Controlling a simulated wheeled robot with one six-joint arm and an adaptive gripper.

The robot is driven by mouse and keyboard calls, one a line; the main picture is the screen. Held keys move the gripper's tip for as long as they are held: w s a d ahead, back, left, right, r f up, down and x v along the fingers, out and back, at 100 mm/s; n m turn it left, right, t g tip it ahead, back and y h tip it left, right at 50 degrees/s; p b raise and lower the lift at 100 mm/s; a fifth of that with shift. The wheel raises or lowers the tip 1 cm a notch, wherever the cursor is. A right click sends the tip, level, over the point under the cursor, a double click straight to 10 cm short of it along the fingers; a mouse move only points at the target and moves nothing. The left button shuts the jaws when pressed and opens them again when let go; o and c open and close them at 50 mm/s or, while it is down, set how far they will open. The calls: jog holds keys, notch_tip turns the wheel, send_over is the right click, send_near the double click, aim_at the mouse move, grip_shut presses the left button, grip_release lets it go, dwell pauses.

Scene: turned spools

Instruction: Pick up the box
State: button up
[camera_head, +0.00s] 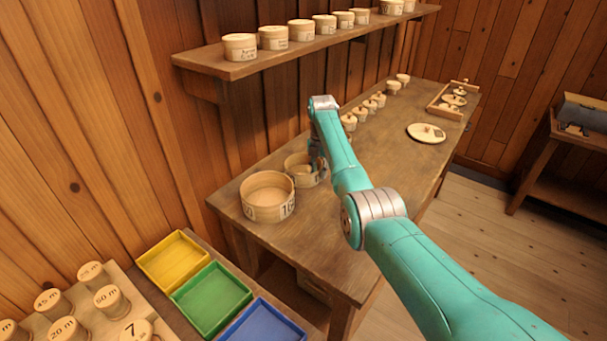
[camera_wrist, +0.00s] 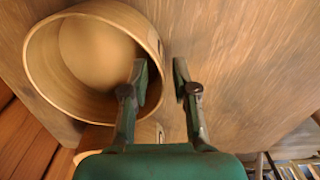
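An open round wooden box (camera_head: 296,162) stands on the workbench, partly hidden by my arm. A larger open round box (camera_head: 262,205) with dark marks on its side stands beside it, nearer the camera. My gripper (camera_head: 318,166) is at the right side of the smaller box. In the wrist view an open round box (camera_wrist: 42,62) fills the upper left. There my gripper (camera_wrist: 158,78) is open, its fingers apart on either side of the box's right wall. The left finger overlaps the opening; the right one is over bare wood. I cannot tell how deep they reach.
Several lidded round boxes (camera_head: 348,122) stand in a row further along the workbench (camera_head: 385,195). A round plate (camera_head: 426,133) and a wooden tray (camera_head: 446,112) lie beyond. A shelf (camera_head: 225,67) with lidded boxes hangs above. Yellow (camera_head: 173,262), green (camera_head: 211,299) and blue (camera_head: 263,325) trays are in front.

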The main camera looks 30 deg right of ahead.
grip_shut()
jog(key=shift+r, duration=0.15)
